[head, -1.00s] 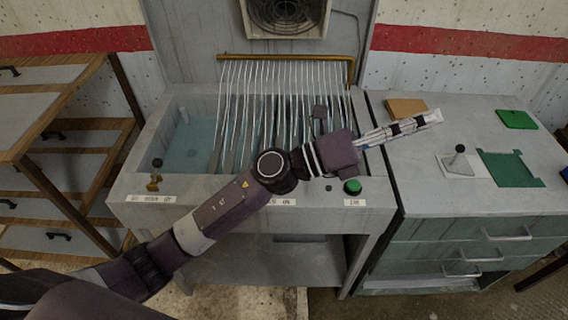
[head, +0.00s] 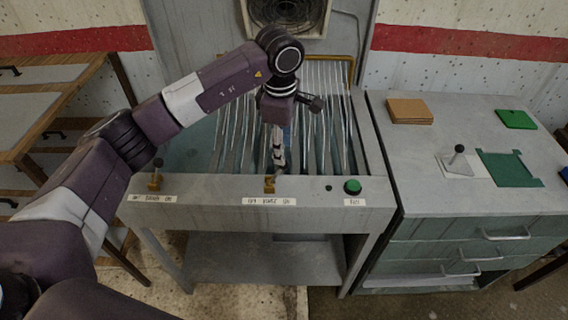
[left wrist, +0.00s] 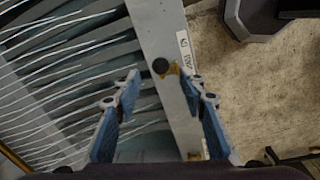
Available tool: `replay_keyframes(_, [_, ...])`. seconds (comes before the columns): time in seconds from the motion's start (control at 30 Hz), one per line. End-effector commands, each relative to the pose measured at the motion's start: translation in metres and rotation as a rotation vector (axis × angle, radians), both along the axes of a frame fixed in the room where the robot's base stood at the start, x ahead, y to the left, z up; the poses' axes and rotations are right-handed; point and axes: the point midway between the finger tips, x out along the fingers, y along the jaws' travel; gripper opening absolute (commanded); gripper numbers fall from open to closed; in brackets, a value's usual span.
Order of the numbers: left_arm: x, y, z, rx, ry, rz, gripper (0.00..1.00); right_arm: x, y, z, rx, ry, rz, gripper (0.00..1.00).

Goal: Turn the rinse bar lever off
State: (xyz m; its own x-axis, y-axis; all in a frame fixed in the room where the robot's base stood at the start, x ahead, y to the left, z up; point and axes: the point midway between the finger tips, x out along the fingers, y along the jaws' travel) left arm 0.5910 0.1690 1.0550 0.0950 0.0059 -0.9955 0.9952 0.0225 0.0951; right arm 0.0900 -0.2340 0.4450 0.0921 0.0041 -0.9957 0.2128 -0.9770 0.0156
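The rinse lever (head: 269,184) has a brass base on the sink's front ledge, above the middle label (head: 269,202); its upper part is largely hidden by my gripper in the head view. In the left wrist view its black knob (left wrist: 160,66) and some brass show just past my fingertips, roughly centred between them. My left gripper (head: 279,163) points down just behind the lever in the head view. Its fingers (left wrist: 162,88) are spread apart with nothing held between them. Thin pale streaks (head: 325,100) run down from the brass rinse bar (head: 351,68). My right gripper is not in view.
Another lever (head: 155,175) stands at the ledge's left, and a green button (head: 352,187) at its right. The right cabinet carries a brown block (head: 409,111), a small lever (head: 457,158) and green plates (head: 511,168). A wooden rack (head: 40,120) stands left.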

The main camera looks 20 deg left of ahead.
Motion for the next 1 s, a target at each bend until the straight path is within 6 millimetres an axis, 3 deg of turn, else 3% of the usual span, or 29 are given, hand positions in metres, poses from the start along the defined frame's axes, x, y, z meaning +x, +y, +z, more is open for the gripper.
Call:
replay_keyframes(0.5, [0.005, -0.001, -0.069, -0.002, 0.004, -0.001, 0.38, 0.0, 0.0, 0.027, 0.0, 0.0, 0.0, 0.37])
replay_keyframes(0.83, [0.006, -0.001, -0.075, -0.004, 0.002, -0.002, 0.38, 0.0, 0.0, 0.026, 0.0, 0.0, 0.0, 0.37])
replay_keyframes(1.0, [0.006, -0.001, -0.075, -0.004, 0.002, -0.001, 0.2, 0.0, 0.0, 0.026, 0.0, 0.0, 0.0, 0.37])
